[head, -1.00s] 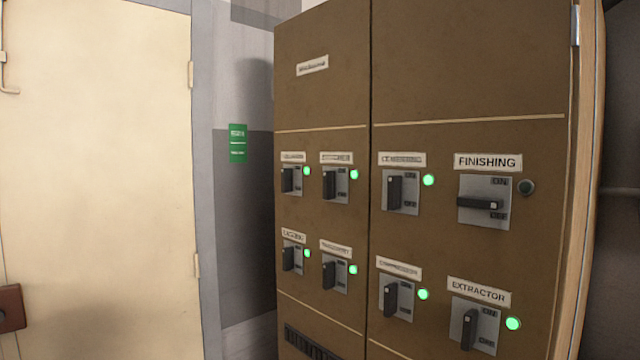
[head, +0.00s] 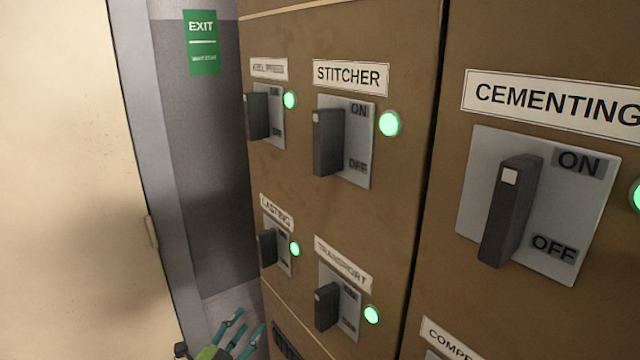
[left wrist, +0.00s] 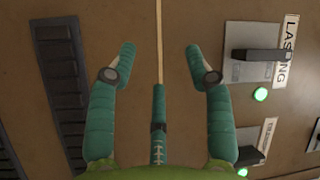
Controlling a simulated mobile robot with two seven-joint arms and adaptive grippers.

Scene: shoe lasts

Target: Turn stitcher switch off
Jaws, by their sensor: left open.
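The stitcher switch (head: 328,142) is a dark handle on a grey plate under the STITCHER label (head: 350,77). Its handle stands upright with its pale mark at the ON end, and the green lamp (head: 389,123) beside it is lit. My left gripper (head: 240,325) is at the bottom of the head view, below and left of the stitcher switch and apart from it. In the left wrist view the left gripper (left wrist: 160,65) is open and empty, facing the brown cabinet. The stitcher switch does not show there. My right gripper is not in view.
The cementing switch (head: 508,210), lasting switch (head: 266,247) and transport switch (head: 327,305) are close by. Another switch (head: 256,115) is left of the stitcher. A slotted vent (left wrist: 65,90) is in the wrist view. A grey wall with an exit sign (head: 201,42) stands left.

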